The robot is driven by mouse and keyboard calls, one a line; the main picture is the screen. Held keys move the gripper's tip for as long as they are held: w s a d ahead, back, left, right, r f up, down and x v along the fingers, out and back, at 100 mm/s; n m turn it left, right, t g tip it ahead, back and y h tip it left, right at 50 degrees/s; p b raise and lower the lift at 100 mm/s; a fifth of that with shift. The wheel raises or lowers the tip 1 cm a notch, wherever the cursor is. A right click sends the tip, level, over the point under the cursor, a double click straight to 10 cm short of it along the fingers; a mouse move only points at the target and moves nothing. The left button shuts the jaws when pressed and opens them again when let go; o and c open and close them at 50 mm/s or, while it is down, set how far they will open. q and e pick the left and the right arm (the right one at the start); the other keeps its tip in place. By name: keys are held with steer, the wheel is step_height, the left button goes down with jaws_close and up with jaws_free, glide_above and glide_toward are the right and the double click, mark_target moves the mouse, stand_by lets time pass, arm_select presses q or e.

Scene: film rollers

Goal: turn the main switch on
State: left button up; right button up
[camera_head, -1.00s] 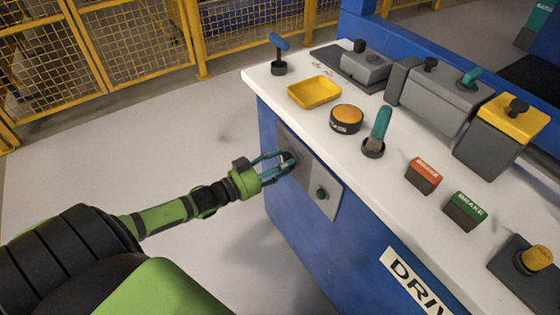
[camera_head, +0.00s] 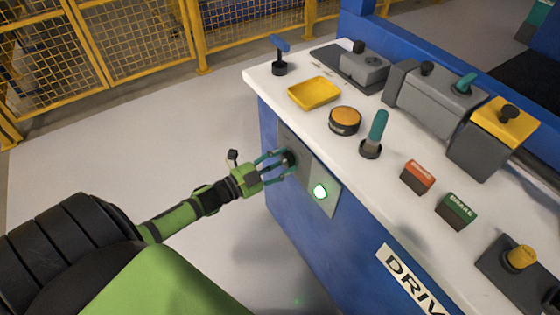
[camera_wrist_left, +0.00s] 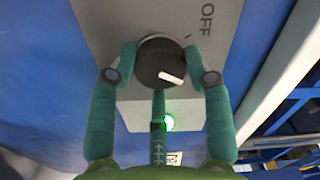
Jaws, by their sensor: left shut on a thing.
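The main switch is a round black knob (camera_wrist_left: 160,62) with a white pointer mark, on a grey plate (camera_head: 329,206) on the blue cabinet's side. In the left wrist view, the pointer is turned away from the word OFF (camera_wrist_left: 207,18) and points down and right. My left gripper (camera_head: 280,164) is shut around the knob, with its teal fingers on both sides in the left wrist view (camera_wrist_left: 165,65). My right gripper is not in view.
The white console top (camera_head: 290,120) carries a yellow tray (camera_head: 314,93), an orange round button (camera_head: 345,117), a teal lever (camera_head: 376,130), and red (camera_head: 418,176) and green (camera_head: 456,211) blocks. Yellow mesh fencing (camera_head: 130,45) stands behind. The floor left of the cabinet is clear.

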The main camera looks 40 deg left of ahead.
arm_select(q)
steer(key=shift+d+r+m, duration=0.25)
steer(key=shift+r+m, duration=0.05)
steer(key=shift+m, duration=0.4)
steer(key=shift+d+f+m, duration=0.1)
steer(key=shift+f+m, duration=0.05)
steer(key=shift+m, duration=0.15)
steer(key=o, duration=1)
steer(key=shift+o, duration=0.7)
steer(key=shift+d, duration=0.1)
steer(key=shift+s+a+f, duration=0.15)
steer(key=shift+s+a, duration=0.25)
steer(key=shift+s, duration=0.15)
steer(key=v, duration=1)
steer(key=shift+s, duration=0.35)
